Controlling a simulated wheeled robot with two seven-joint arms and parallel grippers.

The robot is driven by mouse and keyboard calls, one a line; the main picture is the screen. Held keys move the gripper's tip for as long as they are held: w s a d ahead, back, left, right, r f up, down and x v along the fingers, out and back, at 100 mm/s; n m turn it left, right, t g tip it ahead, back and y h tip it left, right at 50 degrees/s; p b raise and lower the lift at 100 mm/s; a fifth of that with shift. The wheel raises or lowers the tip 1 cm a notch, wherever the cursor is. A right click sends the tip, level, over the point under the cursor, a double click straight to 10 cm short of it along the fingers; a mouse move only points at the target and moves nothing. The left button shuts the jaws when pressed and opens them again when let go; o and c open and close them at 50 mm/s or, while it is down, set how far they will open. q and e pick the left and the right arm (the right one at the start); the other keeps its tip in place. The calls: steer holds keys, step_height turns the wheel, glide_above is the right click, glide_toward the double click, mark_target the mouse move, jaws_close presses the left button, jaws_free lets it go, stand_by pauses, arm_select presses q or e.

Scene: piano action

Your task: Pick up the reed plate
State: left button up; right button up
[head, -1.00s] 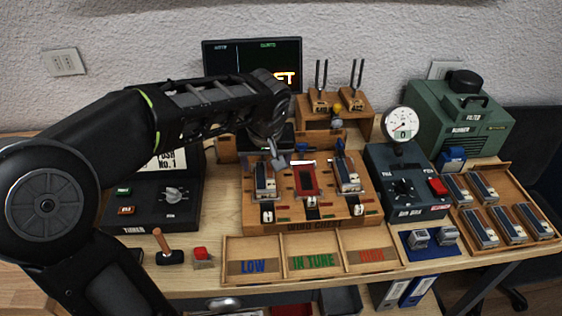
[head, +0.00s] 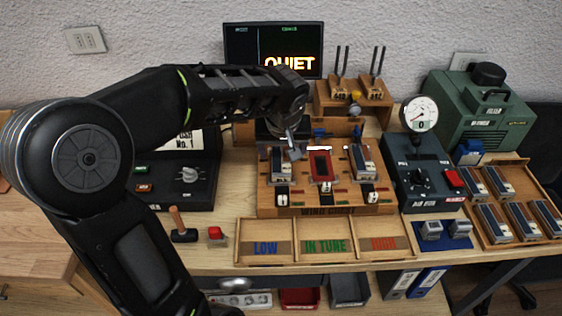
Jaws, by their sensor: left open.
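Reed plates, as I take them, are the small grey-and-brown blocks with metal ends. One reed plate (head: 283,166) sits in the left slot of the wooden wind chest (head: 327,211), and another (head: 363,163) sits in its right slot. The middle slot (head: 321,168) shows a red face with no block on it. More reed plates (head: 523,219) lie in the wooden tray at the right. My left gripper (head: 294,150) is open, over the back of the wind chest near the left plate's far end. My arm's wrist partly hides that area. My right gripper is not in view.
A three-part box (head: 281,228) marked LOW, IN TUNE and HIGH lies in front of the chest. A dark gauge box (head: 424,180) stands right of it, tuning forks (head: 341,62) behind. A hammer (head: 181,226) and a red button (head: 215,233) lie at the front left.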

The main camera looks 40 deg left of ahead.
mark_target(281, 159)
arm_select(q)
steer(key=x, duration=0.5)
steer(key=shift+a+p, duration=0.1)
steer(key=shift+p, duration=0.3)
steer(key=shift+r, duration=0.1)
jaws_close()
stand_by(0.6)
step_height(281, 159, up, 10)
stand_by(0.5)
stand_by(0.5)
